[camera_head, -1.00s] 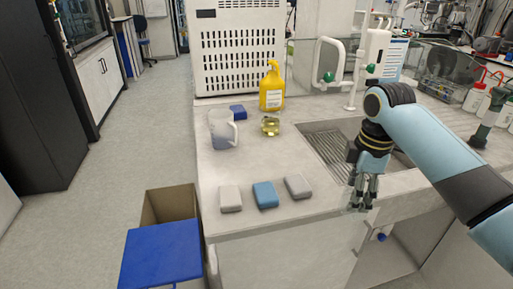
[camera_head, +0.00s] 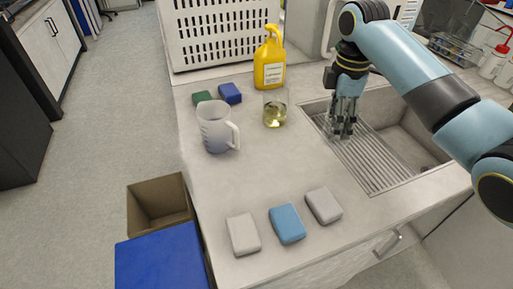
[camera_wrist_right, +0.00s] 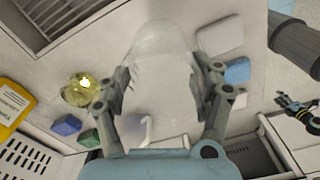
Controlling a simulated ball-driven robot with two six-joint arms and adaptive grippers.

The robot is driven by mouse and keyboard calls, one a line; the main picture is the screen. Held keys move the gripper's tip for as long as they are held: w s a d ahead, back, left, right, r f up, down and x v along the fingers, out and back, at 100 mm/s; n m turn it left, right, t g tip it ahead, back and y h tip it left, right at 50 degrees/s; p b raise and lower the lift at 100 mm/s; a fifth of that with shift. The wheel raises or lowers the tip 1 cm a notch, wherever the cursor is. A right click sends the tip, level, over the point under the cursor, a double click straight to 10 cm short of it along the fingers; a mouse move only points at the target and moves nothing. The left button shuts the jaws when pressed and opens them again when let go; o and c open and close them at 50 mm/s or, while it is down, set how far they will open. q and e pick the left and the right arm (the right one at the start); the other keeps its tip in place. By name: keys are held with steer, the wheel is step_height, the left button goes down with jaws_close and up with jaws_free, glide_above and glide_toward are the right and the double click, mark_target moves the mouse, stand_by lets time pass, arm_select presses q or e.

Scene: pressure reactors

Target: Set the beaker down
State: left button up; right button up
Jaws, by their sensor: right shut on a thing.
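My right gripper (camera_head: 343,128) is over the ribbed left side of the sink in the head view, pointing down. In the right wrist view, its fingers (camera_wrist_right: 165,85) are shut around a clear, whitish see-through beaker (camera_wrist_right: 160,60). In the head view the held beaker is hard to make out between the fingers, and I cannot tell whether its base touches the ribs. Another glass beaker with yellow liquid (camera_head: 274,114) stands upright on the counter, left of the gripper. A dark gripper (camera_wrist_right: 292,104), probably my left, shows small at the right of the wrist view.
Two grey pads and a blue pad (camera_head: 287,224) lie at the front. The ribbed sink drainer (camera_head: 370,165) is bare; the counter's middle is clear.

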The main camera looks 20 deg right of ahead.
steer(key=shift+w+a, duration=0.15)
steer(key=shift+a, duration=0.15)
steer(key=a+f, duration=0.3)
steer(key=a+f+p, duration=0.1)
steer(key=a+f, duration=0.3)
steer(key=w+a+f+p, duration=0.1)
steer(key=a+f, duration=0.2)
steer(key=a, duration=0.1)
steer(key=shift+w+f, duration=0.1)
steer(key=shift+f, duration=0.3)
arm_select(q)
steer(key=shift+s+r, duration=0.9)
steer(key=shift+s, duration=0.1)
arm_select(e)
steer(key=o, duration=1.3)
